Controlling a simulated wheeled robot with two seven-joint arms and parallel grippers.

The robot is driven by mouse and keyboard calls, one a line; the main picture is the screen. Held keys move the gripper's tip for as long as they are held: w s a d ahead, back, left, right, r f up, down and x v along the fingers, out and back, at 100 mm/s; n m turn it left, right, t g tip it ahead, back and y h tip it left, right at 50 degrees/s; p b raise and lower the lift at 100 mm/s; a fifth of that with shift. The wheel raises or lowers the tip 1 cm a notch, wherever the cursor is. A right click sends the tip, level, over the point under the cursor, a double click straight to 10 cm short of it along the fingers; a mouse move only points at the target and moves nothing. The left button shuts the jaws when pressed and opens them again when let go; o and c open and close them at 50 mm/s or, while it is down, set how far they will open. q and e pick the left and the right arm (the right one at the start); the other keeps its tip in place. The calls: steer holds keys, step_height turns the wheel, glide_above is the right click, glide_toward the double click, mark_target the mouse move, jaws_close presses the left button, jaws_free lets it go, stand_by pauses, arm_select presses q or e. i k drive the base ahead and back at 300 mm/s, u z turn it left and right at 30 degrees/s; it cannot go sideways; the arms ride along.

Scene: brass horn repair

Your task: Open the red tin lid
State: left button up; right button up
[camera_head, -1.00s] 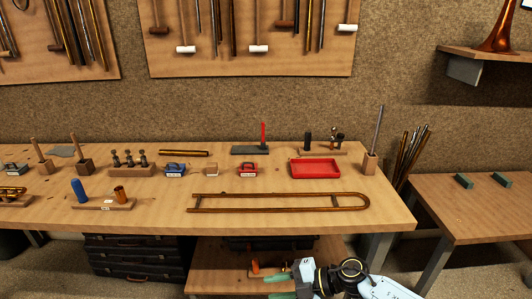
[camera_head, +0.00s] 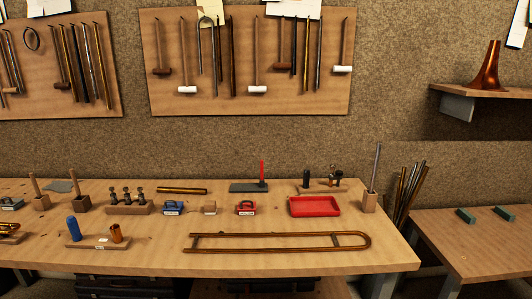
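A small red tin (camera_head: 246,208) with a pale label on its front stands on the workbench, near the middle. Its lid looks shut, though it is too small to be sure. A dark handle or catch shows on top of it. A similar blue tin (camera_head: 173,208) stands to its left, with a small wooden block (camera_head: 209,208) between them. Neither of my grippers is in view.
The workbench (camera_head: 150,255) holds a long brass slide (camera_head: 275,248) in front of the red tin. A red tray (camera_head: 315,206) lies to its right. A grey plate with a red upright piece (camera_head: 262,175) stands behind. Wooden stands are at left. A side table (camera_head: 480,240) is at right.

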mark_target(243, 205)
steer(key=z, duration=1.45)
steer(key=i, duration=1.2)
steer(key=u, duration=3.1)
